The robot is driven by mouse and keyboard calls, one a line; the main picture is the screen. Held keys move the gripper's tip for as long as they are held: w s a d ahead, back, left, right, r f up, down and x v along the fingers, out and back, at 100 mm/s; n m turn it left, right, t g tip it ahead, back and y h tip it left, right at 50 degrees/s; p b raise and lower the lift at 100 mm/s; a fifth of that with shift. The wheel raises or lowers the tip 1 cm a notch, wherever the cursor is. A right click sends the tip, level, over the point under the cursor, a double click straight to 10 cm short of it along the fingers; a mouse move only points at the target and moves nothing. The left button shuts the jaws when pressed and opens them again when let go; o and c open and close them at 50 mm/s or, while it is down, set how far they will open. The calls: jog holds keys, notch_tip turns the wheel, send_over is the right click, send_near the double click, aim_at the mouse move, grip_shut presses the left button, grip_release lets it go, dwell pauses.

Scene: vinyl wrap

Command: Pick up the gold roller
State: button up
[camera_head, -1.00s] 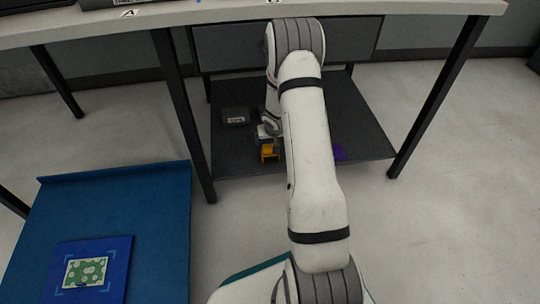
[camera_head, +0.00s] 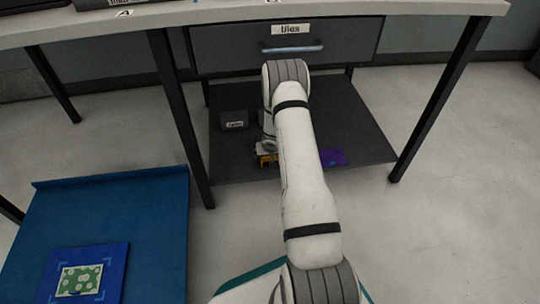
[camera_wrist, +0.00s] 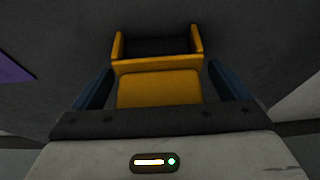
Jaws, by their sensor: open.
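The gold roller (camera_wrist: 158,88) is a yellow block with two short arms at its far end and a dark part between them. It lies on the dark lower shelf (camera_head: 360,140) under the table, where the head view shows it small and partly hidden (camera_head: 266,160). My gripper (camera_wrist: 159,70) is open, with one blue-grey finger on each side of the roller. A gap shows beside both fingers in the wrist view; whether either touches is unclear. In the head view my arm reaches down over the shelf and hides most of the gripper.
A dark labelled box (camera_head: 234,120) stands on the shelf to the left. A purple item (camera_head: 332,157) lies right of my arm. Table legs (camera_head: 180,115) flank the shelf. A blue cart (camera_head: 150,205) carrying a green patterned card stands at left.

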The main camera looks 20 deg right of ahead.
jog(key=shift+c, duration=0.4)
jog(key=c, duration=1)
jog(key=shift+c, duration=0.2)
jog(key=shift+r, duration=0.2)
